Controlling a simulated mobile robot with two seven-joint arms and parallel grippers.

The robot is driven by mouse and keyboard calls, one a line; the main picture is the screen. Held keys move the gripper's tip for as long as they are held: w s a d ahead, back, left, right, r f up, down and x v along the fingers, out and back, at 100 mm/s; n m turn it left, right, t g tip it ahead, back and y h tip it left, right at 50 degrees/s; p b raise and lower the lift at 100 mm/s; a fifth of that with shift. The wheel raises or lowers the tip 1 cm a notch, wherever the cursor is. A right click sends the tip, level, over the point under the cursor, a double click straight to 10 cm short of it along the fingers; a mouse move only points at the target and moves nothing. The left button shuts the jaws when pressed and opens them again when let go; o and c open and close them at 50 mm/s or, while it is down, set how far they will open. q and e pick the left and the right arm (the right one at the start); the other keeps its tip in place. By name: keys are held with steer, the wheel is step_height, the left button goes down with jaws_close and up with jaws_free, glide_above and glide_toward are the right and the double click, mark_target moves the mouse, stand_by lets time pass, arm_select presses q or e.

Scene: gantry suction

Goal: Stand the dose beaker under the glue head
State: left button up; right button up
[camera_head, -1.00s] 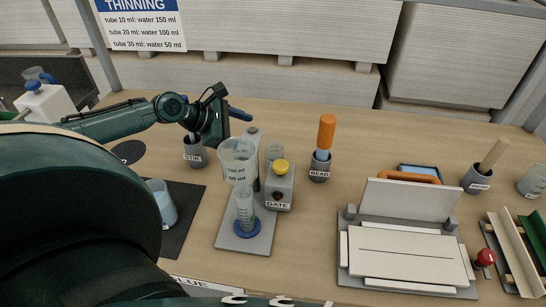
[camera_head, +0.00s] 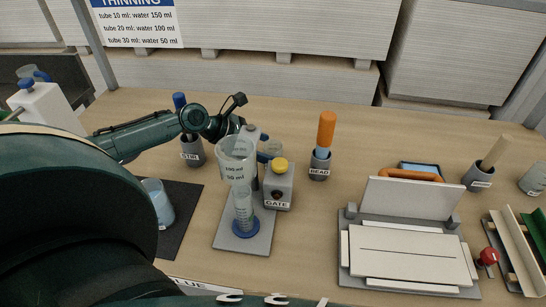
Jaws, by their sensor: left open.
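A small clear beaker (camera_head: 275,147) stands behind the gate box, mostly hidden; I take it as the dose beaker. My left gripper (camera_head: 264,155) is open, its blue fingers low behind the clear marked vessel, close beside that beaker. Whether they touch it cannot be told. The clear vessel (camera_head: 235,155) is held above a grey plate (camera_head: 228,240) by a post. Under it a measuring cylinder (camera_head: 243,205) with a blue foot stands upright on the plate. A glue label (camera_head: 185,285) shows at the front edge; I cannot make out a glue head. My right gripper is not in view.
The gate box (camera_head: 279,190) with a yellow knob stands right of the vessel. A stir cup (camera_head: 192,152), a bead cup (camera_head: 320,166) and a beaker with bluish content (camera_head: 158,203) on a dark mat stand nearby. A white hinged press (camera_head: 410,250) fills the right.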

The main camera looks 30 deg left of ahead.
mark_target(279, 152)
arm_select(q)
steer(key=x, duration=0.3)
steer(key=shift+w+d+f, duration=0.15)
steer(key=shift+w+d, duration=0.05)
steer(key=shift+d, duration=0.2)
steer(key=shift+w+d+f, duration=0.25)
steer(key=shift+w+f, duration=0.1)
steer(key=shift+f, duration=0.05)
steer(key=shift+c, duration=0.3)
steer(key=c, duration=1.1)
steer(key=shift+c, duration=0.2)
steer(key=shift+r, duration=0.1)
